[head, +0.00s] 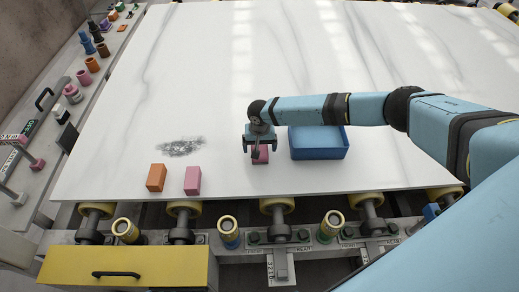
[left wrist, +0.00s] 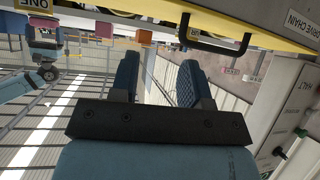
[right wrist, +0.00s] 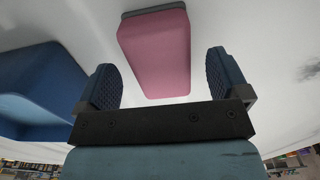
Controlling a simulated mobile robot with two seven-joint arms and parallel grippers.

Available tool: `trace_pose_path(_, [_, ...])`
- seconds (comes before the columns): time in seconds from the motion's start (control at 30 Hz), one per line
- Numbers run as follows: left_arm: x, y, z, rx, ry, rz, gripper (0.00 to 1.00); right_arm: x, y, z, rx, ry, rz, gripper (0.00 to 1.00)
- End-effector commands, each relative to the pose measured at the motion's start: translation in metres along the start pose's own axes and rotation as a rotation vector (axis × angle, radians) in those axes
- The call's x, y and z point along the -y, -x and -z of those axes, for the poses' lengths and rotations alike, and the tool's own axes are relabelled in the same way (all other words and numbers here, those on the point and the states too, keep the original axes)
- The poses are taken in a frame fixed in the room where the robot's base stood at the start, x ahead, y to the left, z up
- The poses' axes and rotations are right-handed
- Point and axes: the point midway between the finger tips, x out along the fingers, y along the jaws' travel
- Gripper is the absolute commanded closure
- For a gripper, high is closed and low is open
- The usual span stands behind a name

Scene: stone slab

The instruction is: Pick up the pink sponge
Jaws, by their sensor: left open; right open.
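The pink sponge (head: 261,155) lies on the white stone slab (head: 215,95), just left of the blue tray (head: 319,154). My right gripper (head: 259,147) is over it and partly hides it. In the right wrist view the sponge (right wrist: 158,55) is a pink block with a grey layer at its far end. It lies ahead of the open right fingers (right wrist: 162,75), lined up with the gap between them. I cannot tell whether they touch it. My left gripper (left wrist: 160,78) is open and empty, off the slab near the yellow drawer; the head view does not show it.
A pink block (head: 192,181) and an orange block (head: 156,178) stand near the slab's front edge. A grey smudge (head: 181,147) marks the slab behind them. Rollers and a yellow drawer (head: 125,268) run along the front. The slab's back is clear.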

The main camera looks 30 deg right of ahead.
Motion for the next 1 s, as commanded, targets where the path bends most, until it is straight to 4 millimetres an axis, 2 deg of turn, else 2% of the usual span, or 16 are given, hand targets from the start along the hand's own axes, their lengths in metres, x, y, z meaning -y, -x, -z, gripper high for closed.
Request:
trace_pose_path(0.13, [0.0004,0.0003,0.0010,-0.001,0.001,0.002,0.57,0.0001,-0.0137,-0.0004,0.000,0.001,0.000,0.06])
trace_pose_path(0.37, [0.0005,0.0002,0.0009,-0.001,0.001,0.002,0.57,-0.0001,-0.0153,-0.0005,0.000,0.001,0.000,0.06])
trace_pose_path(0.6, [0.0004,0.0002,0.0010,-0.002,0.002,0.002,0.57,-0.0001,-0.0153,-0.0006,0.000,0.001,0.000,0.59])
trace_pose_path(1.0, [0.0000,0.0003,0.0011,-0.001,0.002,0.001,0.57,-0.0002,-0.0107,-0.0005,0.000,0.001,0.001,0.59])
